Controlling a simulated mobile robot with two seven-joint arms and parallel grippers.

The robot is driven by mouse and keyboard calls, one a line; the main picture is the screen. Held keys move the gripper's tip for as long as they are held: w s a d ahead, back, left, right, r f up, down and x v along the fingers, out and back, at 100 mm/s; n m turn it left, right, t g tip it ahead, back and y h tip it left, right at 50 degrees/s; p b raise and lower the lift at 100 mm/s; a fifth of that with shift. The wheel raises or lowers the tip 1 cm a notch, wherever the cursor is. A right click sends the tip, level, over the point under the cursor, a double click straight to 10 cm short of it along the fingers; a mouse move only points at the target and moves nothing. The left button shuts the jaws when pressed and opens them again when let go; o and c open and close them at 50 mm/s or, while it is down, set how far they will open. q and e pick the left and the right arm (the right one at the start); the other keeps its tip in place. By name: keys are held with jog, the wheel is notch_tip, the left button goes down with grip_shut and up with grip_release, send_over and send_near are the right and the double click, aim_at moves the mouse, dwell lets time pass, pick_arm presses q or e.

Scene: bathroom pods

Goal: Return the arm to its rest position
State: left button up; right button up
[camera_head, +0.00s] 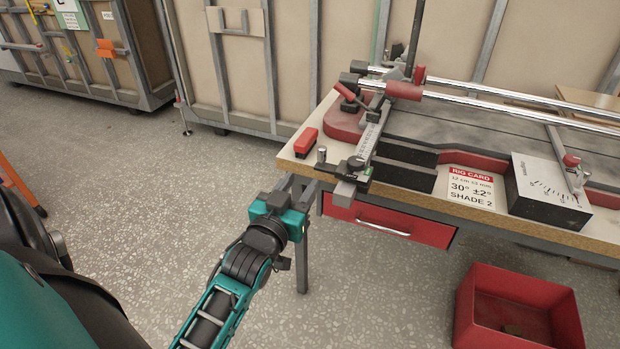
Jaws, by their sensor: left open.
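My left arm (221,305), teal and black, reaches up from the bottom of the head view. My left gripper (300,189) is at its end, by the left front corner of the workbench (525,238). Its two short grey fingers are apart, with nothing seen between them. The fingers overlap the bench corner in the picture, and I cannot tell whether they touch it. My right gripper is not in view.
A cutting rig with chrome rails (480,103) stands on the bench, with a red block (306,142), rig card (471,187) and dial box (548,193). A red drawer (388,219) is below. A red bin (466,307) stands at lower right. Floor left of the bench is clear.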

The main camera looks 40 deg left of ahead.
pick_arm(q)
jog(key=s+d+f+m+g+h, duration=0.2)
jog(key=s+d+f, duration=0.4)
jog(key=f, duration=0.3)
jog(key=s+d+f+m+g+h, duration=0.3)
jog(key=s+d+f+g+h, duration=0.1)
jog(key=s+d+f, duration=0.3)
notch_tip(320, 180, down, 2)
jog(key=shift+d+f+g, duration=0.2)
jog(key=shift+d+g, duration=0.2)
jog(key=shift+d, duration=0.25)
dwell(1.0)
